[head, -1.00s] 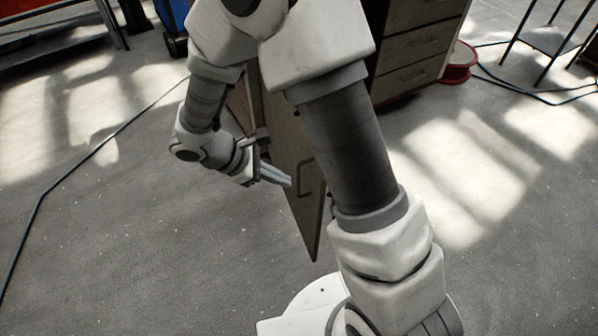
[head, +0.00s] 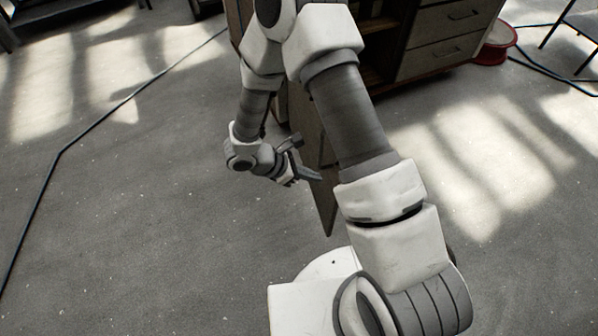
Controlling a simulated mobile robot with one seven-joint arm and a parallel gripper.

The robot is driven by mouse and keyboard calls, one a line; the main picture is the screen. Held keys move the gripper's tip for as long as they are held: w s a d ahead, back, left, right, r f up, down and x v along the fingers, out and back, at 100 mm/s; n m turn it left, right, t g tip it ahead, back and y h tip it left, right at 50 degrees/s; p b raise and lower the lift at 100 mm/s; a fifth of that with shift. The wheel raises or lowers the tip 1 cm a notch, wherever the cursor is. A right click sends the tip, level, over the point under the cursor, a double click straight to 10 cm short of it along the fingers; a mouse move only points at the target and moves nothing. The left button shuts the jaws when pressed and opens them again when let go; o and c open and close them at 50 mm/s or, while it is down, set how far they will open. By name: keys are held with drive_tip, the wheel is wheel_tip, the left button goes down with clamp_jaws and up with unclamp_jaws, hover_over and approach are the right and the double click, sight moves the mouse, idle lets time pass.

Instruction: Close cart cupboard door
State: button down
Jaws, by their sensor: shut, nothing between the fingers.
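The cart (head: 428,67) stands at the top of the head view, with drawers on its right side and a dark open compartment left of them. Its brown cupboard door (head: 325,205) stands open and juts out toward me. My forearm hides part of the door, and its handle does not show. My gripper (head: 314,176) is shut and empty at the door's left face, near its outer end. I cannot tell whether the fingers touch the door.
A red reel (head: 495,45) lies on the floor right of the cart, with a dark cable (head: 560,76) near it. Another cable (head: 105,118) runs across the floor at left. A table frame (head: 570,30) stands at top right.

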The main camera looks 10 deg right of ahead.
drive_tip(key=shift+w+d+f, duration=0.1)
drive_tip(key=shift+w+d, duration=0.05)
drive_tip(key=shift+d, duration=1)
drive_tip(key=shift+w+d+f, duration=0.1)
drive_tip(key=shift+w+d, duration=0.05)
drive_tip(key=shift+d, duration=0.95)
drive_tip(key=shift+d, duration=0.1)
